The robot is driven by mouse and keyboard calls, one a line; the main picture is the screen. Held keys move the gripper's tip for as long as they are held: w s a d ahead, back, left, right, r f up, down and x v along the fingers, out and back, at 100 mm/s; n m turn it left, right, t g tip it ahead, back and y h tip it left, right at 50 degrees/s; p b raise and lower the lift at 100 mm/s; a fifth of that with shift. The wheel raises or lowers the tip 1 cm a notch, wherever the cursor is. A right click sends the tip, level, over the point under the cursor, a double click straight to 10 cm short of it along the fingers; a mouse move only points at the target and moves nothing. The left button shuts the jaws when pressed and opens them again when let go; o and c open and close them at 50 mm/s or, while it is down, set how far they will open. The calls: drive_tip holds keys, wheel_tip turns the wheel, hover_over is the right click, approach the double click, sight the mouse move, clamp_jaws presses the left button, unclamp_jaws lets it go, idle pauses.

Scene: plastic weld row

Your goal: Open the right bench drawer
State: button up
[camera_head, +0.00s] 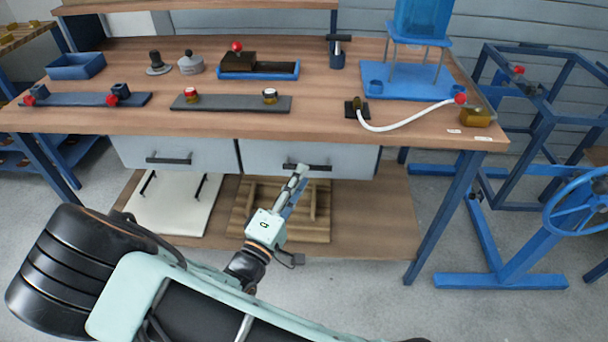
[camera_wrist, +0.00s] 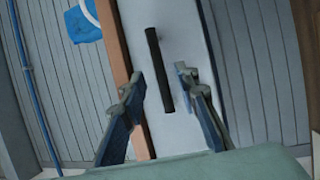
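The right bench drawer (camera_head: 270,157) is a light grey front under the bench top and looks shut. Its dark bar handle (camera_head: 320,168) is partly hidden by my gripper (camera_head: 299,171), which reaches up to it from below. In the wrist view the drawer front (camera_wrist: 185,30) has the black handle (camera_wrist: 153,50) running nearly upright in the picture. My gripper (camera_wrist: 159,75) is open, with one finger on each side of the handle and a visible gap on both sides. I cannot tell whether the fingertips are level with the bar or short of it.
The left drawer (camera_head: 205,152) is beside it, with its own handle (camera_head: 168,160). A lower shelf (camera_head: 375,215) holds a white panel (camera_head: 170,210) and a wooden pallet (camera_head: 255,220). The bench top (camera_head: 330,125) overhangs the drawers. A blue frame with a handwheel (camera_head: 580,205) stands right.

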sight(329, 160)
drive_tip(key=shift+x, duration=1.4)
drive_tip(key=shift+c, duration=0.7)
clamp_jaws()
